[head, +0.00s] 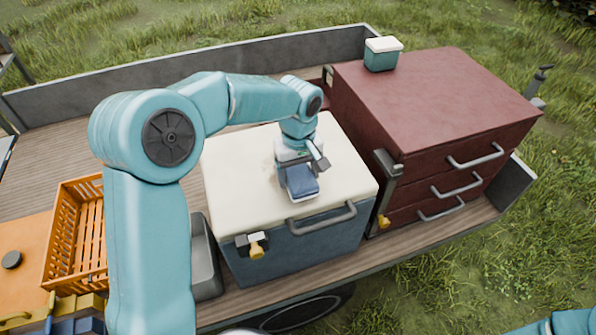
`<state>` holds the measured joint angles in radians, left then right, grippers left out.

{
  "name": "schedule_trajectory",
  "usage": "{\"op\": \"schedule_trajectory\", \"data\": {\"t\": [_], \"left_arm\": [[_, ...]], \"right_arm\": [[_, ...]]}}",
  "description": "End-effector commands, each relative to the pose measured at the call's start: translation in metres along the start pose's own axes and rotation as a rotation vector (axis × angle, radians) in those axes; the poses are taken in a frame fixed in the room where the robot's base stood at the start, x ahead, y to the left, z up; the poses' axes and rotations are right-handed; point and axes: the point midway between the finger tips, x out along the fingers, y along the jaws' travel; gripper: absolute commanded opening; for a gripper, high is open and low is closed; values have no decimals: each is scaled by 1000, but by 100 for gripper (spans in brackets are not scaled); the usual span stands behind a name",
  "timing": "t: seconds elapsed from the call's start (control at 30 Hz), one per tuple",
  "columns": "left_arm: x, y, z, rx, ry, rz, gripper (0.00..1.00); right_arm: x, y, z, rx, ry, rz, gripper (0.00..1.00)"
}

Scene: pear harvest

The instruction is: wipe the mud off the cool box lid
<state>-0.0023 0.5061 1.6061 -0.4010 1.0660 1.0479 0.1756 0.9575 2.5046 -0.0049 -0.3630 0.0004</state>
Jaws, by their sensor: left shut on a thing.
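The cool box has a cream lid (235,160) and a blue-grey body (300,245), and it stands on the wooden trailer bed. Its lid is shut. My left gripper (301,170) is over the middle of the lid, pointing down and shut on a blue block-shaped wiper (301,184). The wiper is at the lid's surface; its underside is hidden, so I cannot tell if it touches. The rest of the mud, if any, is hidden. My right gripper is out of view.
A dark red drawer cabinet (430,100) stands right of the cool box, with a small teal box (382,56) on top. An orange crate (77,235) and a grey tray (205,260) are to the left.

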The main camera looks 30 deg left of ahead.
Motion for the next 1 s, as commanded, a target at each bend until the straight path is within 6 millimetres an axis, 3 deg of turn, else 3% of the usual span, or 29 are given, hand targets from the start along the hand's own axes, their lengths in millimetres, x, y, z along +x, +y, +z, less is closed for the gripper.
{"op": "schedule_trajectory", "data": {"t": [1.0], "left_arm": [[16, 0, 0, 0, 0, 0, 52]], "right_arm": [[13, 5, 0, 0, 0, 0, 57]]}}
